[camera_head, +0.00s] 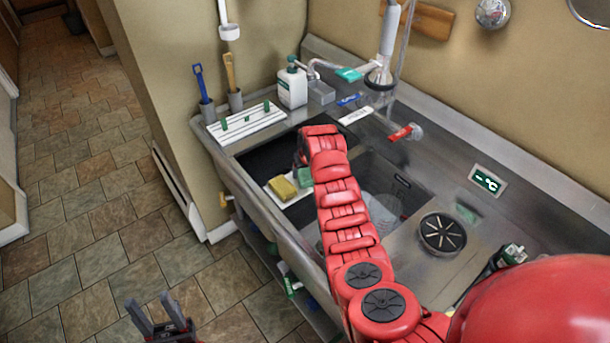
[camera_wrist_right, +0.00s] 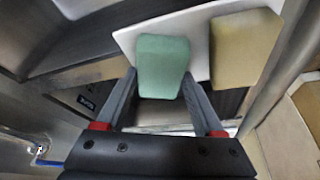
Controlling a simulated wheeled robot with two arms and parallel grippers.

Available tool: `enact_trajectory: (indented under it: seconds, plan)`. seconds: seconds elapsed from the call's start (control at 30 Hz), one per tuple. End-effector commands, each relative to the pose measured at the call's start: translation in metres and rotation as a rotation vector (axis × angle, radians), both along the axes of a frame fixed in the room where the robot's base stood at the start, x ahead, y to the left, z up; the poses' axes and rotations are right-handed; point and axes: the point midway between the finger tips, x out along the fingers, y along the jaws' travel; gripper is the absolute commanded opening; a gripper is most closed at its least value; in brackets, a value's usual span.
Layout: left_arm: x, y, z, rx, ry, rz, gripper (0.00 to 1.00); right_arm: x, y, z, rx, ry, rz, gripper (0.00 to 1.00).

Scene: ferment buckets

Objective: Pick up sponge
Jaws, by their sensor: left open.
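A green sponge (camera_head: 303,177) and a yellow sponge (camera_head: 283,190) lie side by side on a white board (camera_head: 270,194) at the sink's left side. In the right wrist view the green sponge (camera_wrist_right: 162,62) is centred, with the yellow sponge (camera_wrist_right: 244,46) to its right. My right gripper (camera_wrist_right: 159,75) is open, with its fingers on either side of the green sponge's near end; I cannot tell whether they touch it. In the head view my red arm hides much of this gripper. My left gripper (camera_head: 149,300) is open and empty, low over the tiled floor.
A soap bottle (camera_head: 292,86), brushes in holders (camera_head: 206,108) and a white ribbed rack (camera_head: 247,124) stand behind the sponges. A clear container (camera_head: 383,212) is in the sink. A drain strainer (camera_head: 442,233) is at right. Faucet (camera_head: 380,75) rises at the back.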

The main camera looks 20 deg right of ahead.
Motion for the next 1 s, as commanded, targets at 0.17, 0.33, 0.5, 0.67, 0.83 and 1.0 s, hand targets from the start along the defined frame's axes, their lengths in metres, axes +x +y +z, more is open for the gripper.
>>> enact_trajectory:
  seconds: [0.17, 0.33, 0.5, 0.67, 0.83, 1.0]
  plan:
    - [0.000, 0.000, 0.000, 0.000, 0.000, 0.000, 0.50, 0.000, 0.000, 0.000, 0.000, 0.000, 0.000, 0.30]
    - [0.000, 0.000, 0.000, 0.000, 0.000, 0.000, 0.50, 0.000, 0.000, 0.000, 0.000, 0.000, 0.000, 0.08]
    - [0.000, 0.000, -0.001, 0.000, 0.000, 0.000, 0.50, 0.000, 0.000, 0.001, 0.000, 0.000, 0.000, 0.08]
    - [0.000, 0.000, -0.007, 0.000, 0.000, 0.000, 0.50, 0.001, 0.000, 0.006, 0.000, -0.002, 0.001, 0.08]
    - [0.000, 0.000, -0.031, 0.000, 0.000, 0.000, 0.50, 0.003, 0.000, 0.028, -0.001, -0.013, 0.001, 0.08]
    - [0.000, 0.000, -0.032, 0.000, 0.000, 0.000, 0.50, -0.016, 0.004, 0.035, 0.000, -0.003, -0.001, 0.08]
